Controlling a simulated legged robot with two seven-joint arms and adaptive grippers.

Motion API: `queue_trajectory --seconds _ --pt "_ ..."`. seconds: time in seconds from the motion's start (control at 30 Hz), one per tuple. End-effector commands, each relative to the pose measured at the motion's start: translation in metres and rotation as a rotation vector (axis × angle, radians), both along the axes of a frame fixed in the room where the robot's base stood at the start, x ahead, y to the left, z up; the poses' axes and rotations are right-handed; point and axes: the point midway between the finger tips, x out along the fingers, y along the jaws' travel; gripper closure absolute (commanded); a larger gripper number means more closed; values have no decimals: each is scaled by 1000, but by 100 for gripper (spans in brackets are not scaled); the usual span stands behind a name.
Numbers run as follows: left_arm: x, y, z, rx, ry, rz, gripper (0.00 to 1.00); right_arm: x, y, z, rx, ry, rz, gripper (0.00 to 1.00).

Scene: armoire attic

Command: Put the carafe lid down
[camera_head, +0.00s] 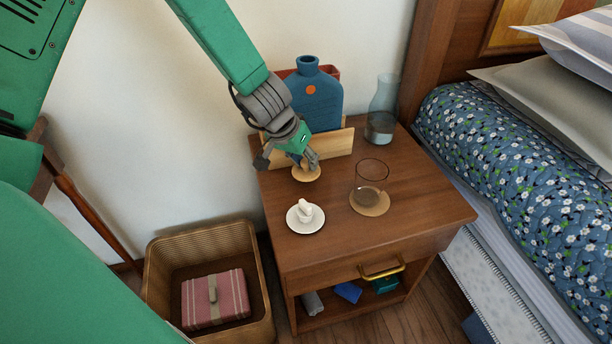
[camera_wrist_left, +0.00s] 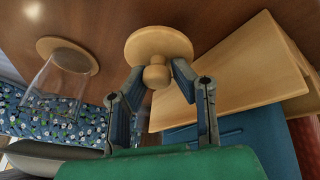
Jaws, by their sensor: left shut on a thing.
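The carafe lid (camera_head: 306,174) is a pale wooden disc with a round knob. It is low over the nightstand top (camera_head: 335,225), in front of a wooden holder; I cannot tell whether it touches the wood. My left gripper (camera_head: 303,160) points down and is shut on the lid's knob. In the left wrist view the lid (camera_wrist_left: 160,43) shows with its knob between the fingertips (camera_wrist_left: 157,74). The glass carafe (camera_head: 382,105) stands open at the back right of the nightstand with some water in it. My right gripper is not in view.
A blue bottle-shaped thing (camera_head: 316,98) stands in the wooden holder (camera_head: 335,144) behind the lid. A drinking glass (camera_head: 371,174) on a round coaster (camera_head: 371,207) is to the right. A white saucer (camera_head: 305,225) with a small white object is in front. The nightstand's front right is clear.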

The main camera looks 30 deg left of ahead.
Motion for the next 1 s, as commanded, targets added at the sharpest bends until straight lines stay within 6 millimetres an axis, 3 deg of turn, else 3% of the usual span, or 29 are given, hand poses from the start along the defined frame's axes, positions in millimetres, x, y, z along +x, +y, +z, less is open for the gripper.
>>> queue_trajectory --seconds 0.2,0.57,0.6,0.67,1.0 --pt "0 0 -33 1 2 3 100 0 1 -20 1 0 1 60" --pt "0 -1 -35 4 2 0 100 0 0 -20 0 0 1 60" --pt "0 -1 -36 3 2 1 75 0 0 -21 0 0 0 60" --pt "0 0 -35 3 2 1 57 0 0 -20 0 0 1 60" --pt "-1 0 -35 3 2 2 57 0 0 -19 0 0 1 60"
